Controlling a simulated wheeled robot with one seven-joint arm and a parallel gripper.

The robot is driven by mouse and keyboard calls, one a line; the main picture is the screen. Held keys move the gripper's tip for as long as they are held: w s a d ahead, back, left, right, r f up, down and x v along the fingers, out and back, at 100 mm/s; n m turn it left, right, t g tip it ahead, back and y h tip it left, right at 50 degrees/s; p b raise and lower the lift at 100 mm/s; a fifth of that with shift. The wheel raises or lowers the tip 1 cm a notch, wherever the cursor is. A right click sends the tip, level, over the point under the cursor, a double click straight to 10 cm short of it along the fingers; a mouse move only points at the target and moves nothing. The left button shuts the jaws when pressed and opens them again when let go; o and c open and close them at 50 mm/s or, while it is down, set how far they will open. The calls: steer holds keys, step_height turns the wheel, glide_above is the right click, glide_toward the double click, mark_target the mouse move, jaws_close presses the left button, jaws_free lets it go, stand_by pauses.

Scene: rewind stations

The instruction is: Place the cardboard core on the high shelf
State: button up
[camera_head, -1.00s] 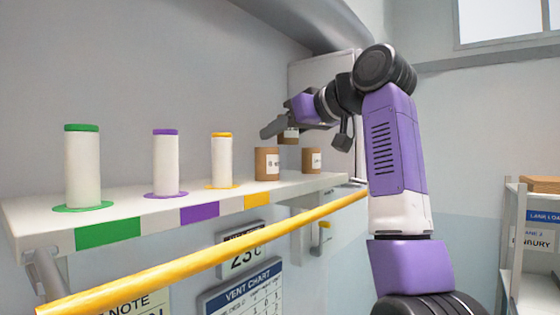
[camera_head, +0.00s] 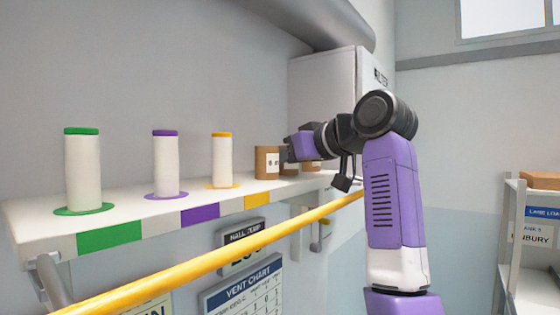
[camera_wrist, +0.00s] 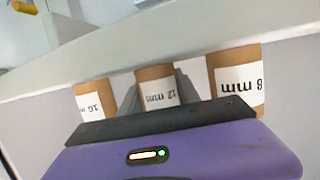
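In the wrist view, which is upside down, a brown cardboard core labelled "12 mm" (camera_wrist: 158,92) sits between my gripper's two grey fingers, which appear to press against its sides. Its base looks level with the bases of its neighbours, at the shelf surface. In the head view my gripper (camera_head: 290,152) is low over the far end of the high shelf (camera_head: 110,214), and its hand hides that core. A core labelled "8 mm" (camera_wrist: 237,80) and one labelled "16 mm" (camera_wrist: 94,99) stand on either side; in the head view brown cores show left (camera_head: 267,162) and right (camera_head: 312,166) of the hand.
White rolls with green (camera_head: 83,170), purple (camera_head: 166,165) and orange (camera_head: 222,160) tops stand on matching discs along the shelf. A yellow rail (camera_head: 220,252) runs in front below. A white cabinet (camera_head: 322,85) is behind my arm. A rack (camera_head: 515,245) stands at right.

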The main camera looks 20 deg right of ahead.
steer(key=o, duration=0.4)
steer(key=shift+o, duration=0.2)
steer(key=shift+r, duration=0.15)
steer(key=b+v, duration=0.4)
steer(key=v, duration=0.8)
steer(key=shift+b, duration=0.3)
